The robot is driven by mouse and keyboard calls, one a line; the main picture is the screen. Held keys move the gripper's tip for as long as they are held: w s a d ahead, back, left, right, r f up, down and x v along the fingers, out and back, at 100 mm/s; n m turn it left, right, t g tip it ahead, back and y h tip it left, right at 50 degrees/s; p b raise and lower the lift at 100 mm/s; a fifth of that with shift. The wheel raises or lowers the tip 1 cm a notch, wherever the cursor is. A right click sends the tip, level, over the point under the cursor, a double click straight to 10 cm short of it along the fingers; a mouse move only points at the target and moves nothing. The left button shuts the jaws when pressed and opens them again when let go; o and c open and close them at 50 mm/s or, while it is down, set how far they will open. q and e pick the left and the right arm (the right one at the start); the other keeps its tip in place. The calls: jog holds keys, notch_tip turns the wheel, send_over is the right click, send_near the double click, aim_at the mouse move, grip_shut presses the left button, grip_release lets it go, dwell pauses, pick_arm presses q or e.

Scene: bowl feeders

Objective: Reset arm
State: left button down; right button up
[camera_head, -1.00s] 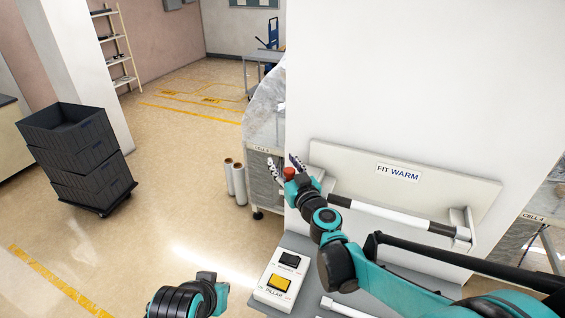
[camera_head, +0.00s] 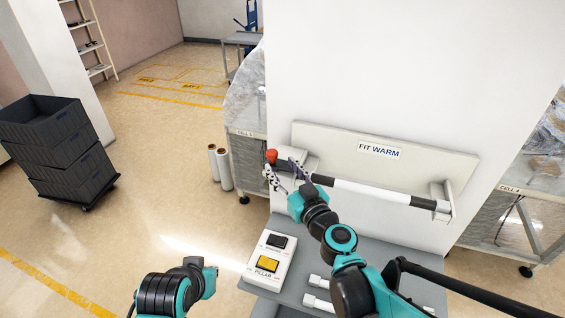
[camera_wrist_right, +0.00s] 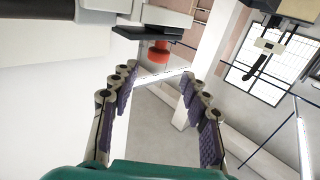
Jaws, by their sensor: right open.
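My right gripper (camera_head: 284,174) is open and empty in front of the left end of the FIT WARM fixture. Its two fingers spread apart in the right wrist view (camera_wrist_right: 155,90), with nothing between the pads. A red knob (camera_head: 271,156) sits at the fixture's left end, just beyond the fingers. The knob also shows in the right wrist view (camera_wrist_right: 159,52), above the gap between the fingers. My left arm reaches in at the bottom left, and its fingers do not show.
The FIT WARM panel (camera_head: 440,166) holds a white bar with black bands (camera_head: 372,193). A PILLAR button box (camera_head: 269,256) with black and yellow buttons stands on the grey bench (camera_head: 408,262). Dark stacked crates (camera_head: 64,150) stand at left, white rolls (camera_head: 223,168) beside a wrapped cell.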

jog(key=s+d+f+g+h+b, duration=0.1)
jog(key=s+d+f+g+b, duration=0.15)
jog(key=s+f+b, duration=0.4)
jog(key=s+d+f+g+b, duration=0.2)
jog(key=s+f+g+b, duration=0.15)
jog(key=f, duration=0.65)
jog(key=s+d+f+m+g+h+b, duration=0.3)
jog(key=s+d+f+m+h+b, duration=0.2)
jog(key=s+d+f, duration=0.6)
jog(key=d+f+h+b, duration=0.1)
jog(key=d+f+h, duration=0.1)
jog(key=d, duration=0.1)
jog(key=shift+d+f, duration=0.25)
jog(key=shift+f, duration=0.05)
